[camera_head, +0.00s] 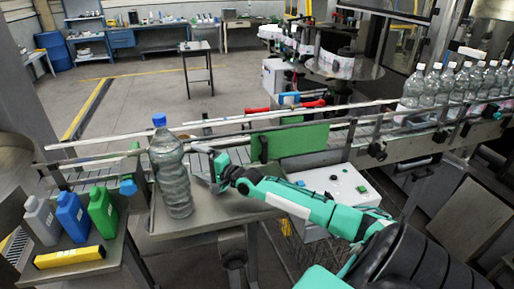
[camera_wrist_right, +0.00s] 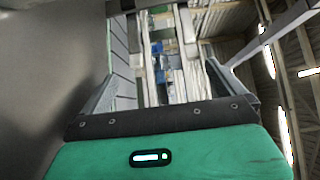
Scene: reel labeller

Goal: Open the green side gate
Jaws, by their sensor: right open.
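The green side gate (camera_head: 290,141) is an upright flat green panel at the side of the conveyor, in the middle of the head view. It looks closed along the rail. My right gripper (camera_head: 208,166) is open and empty, left of the gate and apart from it, above the grey table. Its fingers point left toward a large clear bottle with a blue cap. In the right wrist view the two fingers of my right gripper (camera_wrist_right: 165,90) stand wide apart with nothing between them. The gate cannot be made out there. My left gripper is not in view.
The large clear bottle (camera_head: 172,172) stands upright on the grey table (camera_head: 222,207), close to my right gripper. Grey, blue and green jugs (camera_head: 73,215) and a yellow block (camera_head: 70,257) are at the left. Several bottles (camera_head: 440,88) line the conveyor at right. A white control box (camera_head: 335,187) sits below the gate.

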